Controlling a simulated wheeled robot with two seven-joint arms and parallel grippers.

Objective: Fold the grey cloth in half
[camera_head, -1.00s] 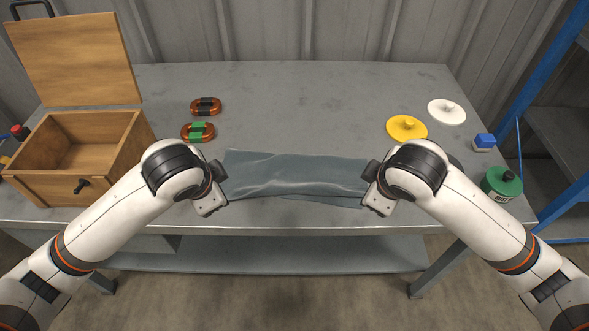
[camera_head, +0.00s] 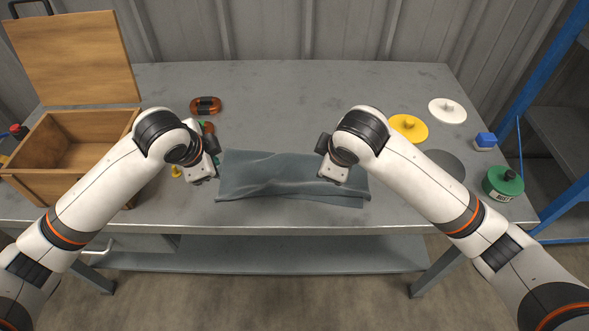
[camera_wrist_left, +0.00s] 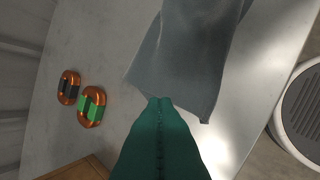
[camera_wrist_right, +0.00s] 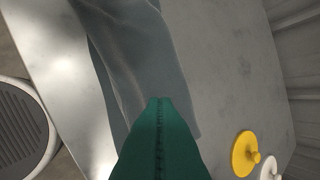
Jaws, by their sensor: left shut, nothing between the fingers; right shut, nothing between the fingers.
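The grey cloth (camera_head: 268,172) lies on the table near its front edge as a long, slightly wrinkled strip. A second edge shows along its front right. My left gripper (camera_head: 206,166) is above the cloth's left end; in the left wrist view its green fingers (camera_wrist_left: 160,100) are shut and empty, with the cloth (camera_wrist_left: 190,62) beyond them. My right gripper (camera_head: 331,165) is over the right part of the cloth and hides some of it. In the right wrist view its fingers (camera_wrist_right: 160,100) are shut and empty beside the cloth (camera_wrist_right: 140,50).
An open wooden box (camera_head: 38,185) stands at the left. Two copper coils, one black-banded (camera_head: 206,105) and one green-banded (camera_wrist_left: 92,106), lie behind my left arm. Yellow (camera_head: 410,128) and white (camera_head: 447,111) discs, a blue block (camera_head: 486,140) and a green spool (camera_head: 502,183) are at the right. The back middle is clear.

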